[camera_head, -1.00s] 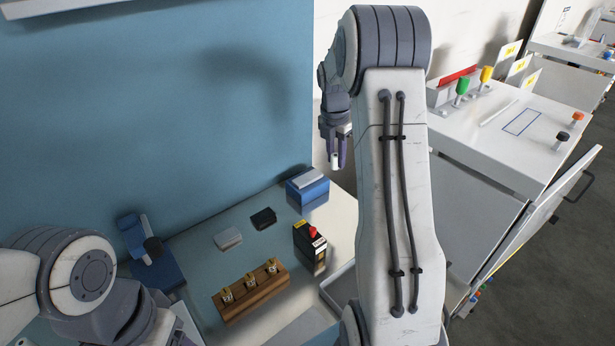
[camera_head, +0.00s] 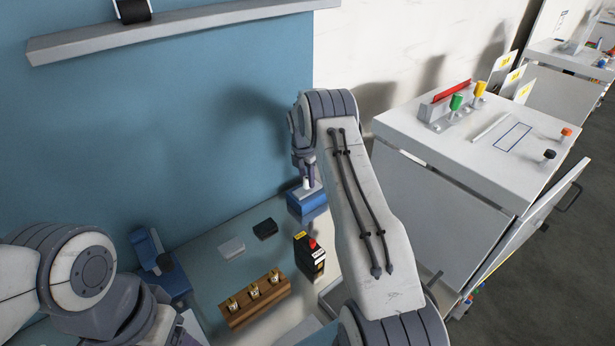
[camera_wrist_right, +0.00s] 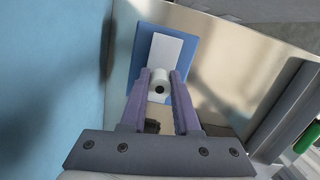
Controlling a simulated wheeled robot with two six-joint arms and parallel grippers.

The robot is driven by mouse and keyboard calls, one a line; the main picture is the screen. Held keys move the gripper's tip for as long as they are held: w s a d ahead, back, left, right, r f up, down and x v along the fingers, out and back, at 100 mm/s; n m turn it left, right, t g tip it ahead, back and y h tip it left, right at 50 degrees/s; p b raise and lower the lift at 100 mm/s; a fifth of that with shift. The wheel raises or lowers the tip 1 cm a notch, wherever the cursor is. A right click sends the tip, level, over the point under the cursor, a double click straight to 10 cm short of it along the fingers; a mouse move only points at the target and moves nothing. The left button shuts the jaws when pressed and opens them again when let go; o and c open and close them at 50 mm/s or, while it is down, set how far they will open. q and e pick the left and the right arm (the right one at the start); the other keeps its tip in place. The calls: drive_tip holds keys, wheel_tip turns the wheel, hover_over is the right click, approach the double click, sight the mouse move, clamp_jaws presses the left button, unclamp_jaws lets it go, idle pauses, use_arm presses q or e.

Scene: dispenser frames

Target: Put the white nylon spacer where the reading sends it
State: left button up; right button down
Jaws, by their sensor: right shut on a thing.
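The white nylon spacer (camera_wrist_right: 159,82) is a small white cylinder with a dark hole in its end. My right gripper (camera_wrist_right: 159,88) is shut on it, between the two purple-grey fingers. In the head view my right gripper (camera_head: 306,182) hangs just above a blue block with a pale top (camera_head: 307,198). In the right wrist view the blue block (camera_wrist_right: 140,48) lies behind and below the spacer; I cannot tell whether they touch. My left arm shows at the lower left of the head view, but its gripper fingers are not in view.
On the bench stand a wooden block (camera_head: 256,302) with several brass pieces, a black box (camera_head: 309,255) with a red top, a grey pad (camera_head: 231,248), a black pad (camera_head: 265,229) and a blue device (camera_head: 147,252). A white cabinet (camera_head: 450,160) stands right.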

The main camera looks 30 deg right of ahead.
drive_tip(key=shift+f, duration=0.35)
drive_tip(key=shift+f, duration=0.15)
drive_tip(key=c, duration=0.6)
unclamp_jaws()
drive_tip(key=shift+c, duration=0.2)
